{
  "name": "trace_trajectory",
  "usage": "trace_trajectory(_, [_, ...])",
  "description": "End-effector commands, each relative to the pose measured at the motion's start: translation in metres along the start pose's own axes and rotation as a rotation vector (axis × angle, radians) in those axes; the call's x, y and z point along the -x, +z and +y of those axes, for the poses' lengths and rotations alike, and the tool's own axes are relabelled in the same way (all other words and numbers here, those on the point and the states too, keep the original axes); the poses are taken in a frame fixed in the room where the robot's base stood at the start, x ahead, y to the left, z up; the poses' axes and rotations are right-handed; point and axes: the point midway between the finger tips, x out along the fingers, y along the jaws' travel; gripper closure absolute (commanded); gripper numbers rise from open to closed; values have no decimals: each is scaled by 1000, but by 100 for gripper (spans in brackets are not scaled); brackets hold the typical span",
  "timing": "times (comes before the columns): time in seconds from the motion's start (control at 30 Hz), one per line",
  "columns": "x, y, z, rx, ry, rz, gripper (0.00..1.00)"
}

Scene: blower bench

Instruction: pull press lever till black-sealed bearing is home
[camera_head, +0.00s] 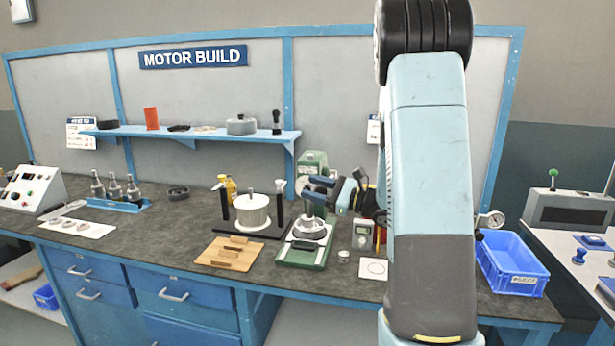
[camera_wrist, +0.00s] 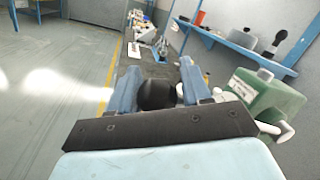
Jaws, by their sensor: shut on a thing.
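My gripper (camera_head: 314,188) reaches in from the right above the green press base (camera_head: 299,252). In the wrist view its two blue fingers (camera_wrist: 158,84) are shut on a dark, rounded piece, which looks like the press lever's grip (camera_wrist: 157,97). The rest of the lever is hidden or cannot be made out. A silvery round housing (camera_head: 308,230) sits on the press base under the gripper. I cannot make out the black-sealed bearing or how deep it sits.
Left of the press are a metal pot-like part (camera_head: 252,212) on a black stand and a wooden block rack (camera_head: 228,255). A blue bin (camera_head: 512,265) stands at the right.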

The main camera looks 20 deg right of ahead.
Motion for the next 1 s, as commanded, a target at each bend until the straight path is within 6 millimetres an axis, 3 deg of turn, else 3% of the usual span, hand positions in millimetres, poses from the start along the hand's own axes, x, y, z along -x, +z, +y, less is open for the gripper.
trace_trajectory(0.03, [6,-12,-1,-12,-15,19,100])
trace_trajectory(0.3, [1,-28,10,-15,-9,16,100])
trace_trajectory(0.77, [-3,-30,16,-20,3,11,100])
trace_trajectory(0.8, [-3,-30,16,-20,4,11,49])
trace_trajectory(0.93, [-4,-30,16,-18,5,10,37])
trace_trajectory(1.0, [-4,-30,16,-17,5,9,36])
